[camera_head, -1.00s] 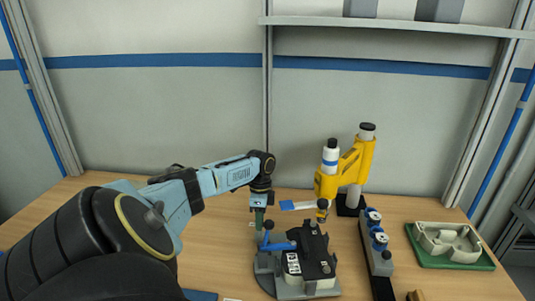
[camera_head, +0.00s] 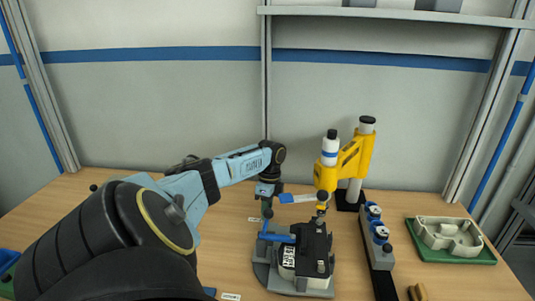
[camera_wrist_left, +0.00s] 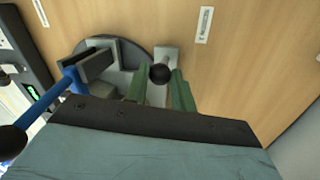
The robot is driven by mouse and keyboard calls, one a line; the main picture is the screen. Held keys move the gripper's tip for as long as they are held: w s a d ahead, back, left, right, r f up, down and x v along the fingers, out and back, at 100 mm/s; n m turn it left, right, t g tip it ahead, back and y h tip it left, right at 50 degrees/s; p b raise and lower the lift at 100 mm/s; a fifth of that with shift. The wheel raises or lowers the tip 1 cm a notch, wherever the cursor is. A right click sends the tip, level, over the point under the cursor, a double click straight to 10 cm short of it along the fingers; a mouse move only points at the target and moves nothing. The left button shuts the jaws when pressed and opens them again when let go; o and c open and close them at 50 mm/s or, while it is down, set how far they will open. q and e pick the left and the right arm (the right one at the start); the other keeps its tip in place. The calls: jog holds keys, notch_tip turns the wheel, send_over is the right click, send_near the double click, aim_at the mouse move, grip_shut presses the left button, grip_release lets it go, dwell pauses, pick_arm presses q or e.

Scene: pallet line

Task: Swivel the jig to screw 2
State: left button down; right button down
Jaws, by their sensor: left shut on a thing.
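The jig (camera_head: 262,276) is a grey, round-backed plate on the bench. It carries a black and white part (camera_head: 312,245) and a blue clamp lever (camera_head: 277,237). My left gripper (camera_head: 267,207) is at the jig's back left. In the left wrist view, its green fingers (camera_wrist_left: 159,88) are on either side of a black ball knob (camera_wrist_left: 160,73) at the jig's edge, shut on it. The blue lever (camera_wrist_left: 52,95) also shows there, left of the fingers. Screw 2 cannot be told apart. My right gripper is out of view.
A yellow screwdriver stand (camera_head: 350,160) with white cylinders stands behind the jig, its tip close above the part. A dark rail (camera_head: 381,284) with blue-topped pieces lies to the right. A green tray (camera_head: 480,259) holds a beige housing (camera_head: 447,236).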

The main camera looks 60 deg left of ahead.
pick_arm(q)
jog(key=shift+w, duration=0.1)
jog(key=c, duration=1.2)
grip_release()
jog(key=r, duration=0.4)
jog(key=w+a+r, duration=0.1)
jog(key=r, duration=0.3)
jog(key=w+r, duration=0.1)
jog(key=r, duration=0.4)
jog(key=shift+a+r, duration=0.1)
jog(key=shift+a, duration=0.25)
